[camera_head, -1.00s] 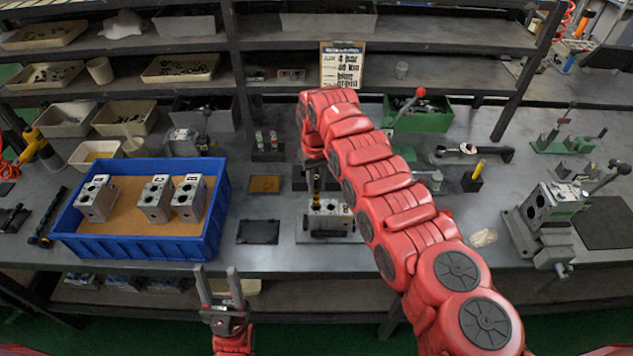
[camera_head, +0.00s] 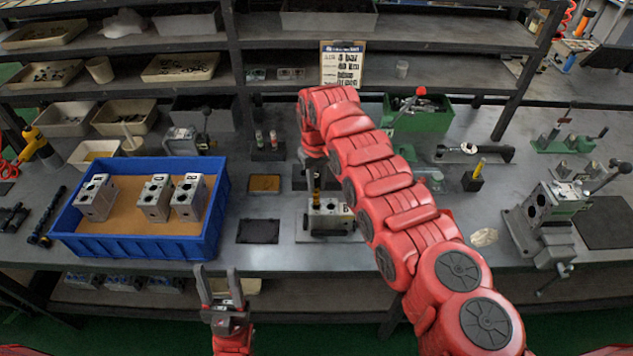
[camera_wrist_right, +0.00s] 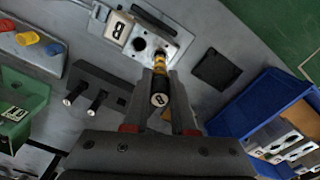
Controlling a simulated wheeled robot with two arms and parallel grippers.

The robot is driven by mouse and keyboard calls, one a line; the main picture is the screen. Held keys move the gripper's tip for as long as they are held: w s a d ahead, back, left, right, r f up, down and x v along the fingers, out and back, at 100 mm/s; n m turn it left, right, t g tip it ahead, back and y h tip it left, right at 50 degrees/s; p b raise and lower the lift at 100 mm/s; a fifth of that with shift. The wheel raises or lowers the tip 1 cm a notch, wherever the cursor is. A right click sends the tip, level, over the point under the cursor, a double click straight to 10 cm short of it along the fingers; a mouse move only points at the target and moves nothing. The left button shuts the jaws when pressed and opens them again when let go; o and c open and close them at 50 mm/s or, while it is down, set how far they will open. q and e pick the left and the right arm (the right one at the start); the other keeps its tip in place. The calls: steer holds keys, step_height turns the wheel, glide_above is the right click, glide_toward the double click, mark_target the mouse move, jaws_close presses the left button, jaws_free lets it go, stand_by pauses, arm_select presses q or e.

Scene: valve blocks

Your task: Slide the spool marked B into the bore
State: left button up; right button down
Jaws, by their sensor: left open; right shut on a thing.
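The spool marked B (camera_wrist_right: 159,84) has a dark end bearing a B and gold-coloured bands. My right gripper (camera_wrist_right: 161,78) is shut on it, with one finger on each side. In the head view the spool (camera_head: 317,182) stands about upright over the valve block marked B (camera_head: 331,217). In the right wrist view its gold end meets an opening in this block (camera_wrist_right: 175,48); I cannot tell how far inside it is. Another round hole shows beside it. My left gripper (camera_head: 219,287) is open and empty in front of the table edge.
A blue crate (camera_head: 137,247) with several valve blocks stands at the left. A dark flat pad (camera_head: 258,231) lies between crate and block. A clamp fixture with a block (camera_head: 546,215) stands at the right. A small stand (camera_head: 268,148) holds small parts behind.

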mark_target(316, 176)
steer(key=shift+b, duration=0.5)
stand_by(0.6)
steer(key=shift+f+b, duration=0.85)
steer(key=shift+f, duration=0.65)
steer(key=shift+f+b, duration=1.45)
steer(key=shift+f, duration=0.75)
steer(key=c, duration=0.7)
jaws_free()
steer(key=shift+o, duration=0.2)
steer(key=shift+r, duration=0.1)
step_height(316, 176, up, 11)
steer(key=shift+a+r+b, duration=0.1)
steer(key=shift+b, duration=1.1)
step_height(316, 176, up, 6)
steer(key=p, duration=0.4)
steer(key=shift+f, duration=0.2)
steer(key=shift+r+p, duration=0.3)
